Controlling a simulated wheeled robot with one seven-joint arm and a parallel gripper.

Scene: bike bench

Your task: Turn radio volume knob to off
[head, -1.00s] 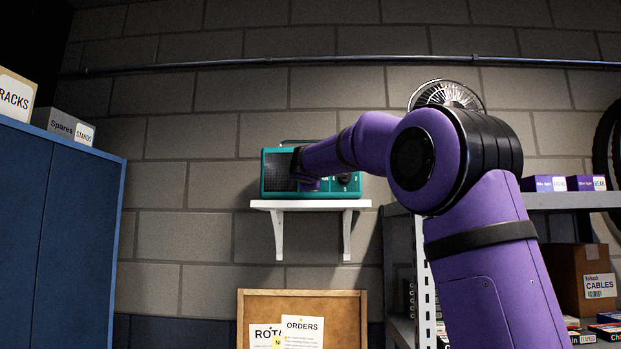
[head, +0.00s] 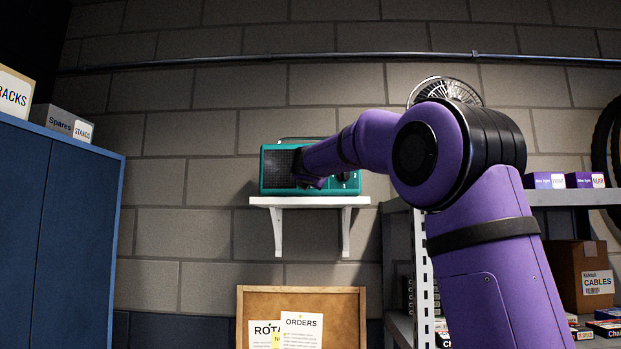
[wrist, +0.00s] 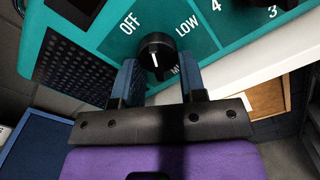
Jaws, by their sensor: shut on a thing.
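The teal radio (head: 283,163) with a dark speaker grille stands on a white wall shelf (head: 265,201). In the wrist view its panel (wrist: 228,38) fills the top. The black volume knob (wrist: 155,52) has a white pointer line and sits among the labels OFF (wrist: 130,22), LOW (wrist: 187,25) and a partly hidden one starting with M. The label that the pointer faces is hard to tell. My gripper (wrist: 156,68) is shut on the knob, with one finger on each side. In the head view my gripper (head: 310,182) covers part of the radio's front.
A blue cabinet (head: 60,220) with boxes on top stands at the left. A metal rack (head: 422,270) with boxes is at the right. A fan (head: 448,91) is behind my arm. A cork board (head: 300,297) hangs below the shelf.

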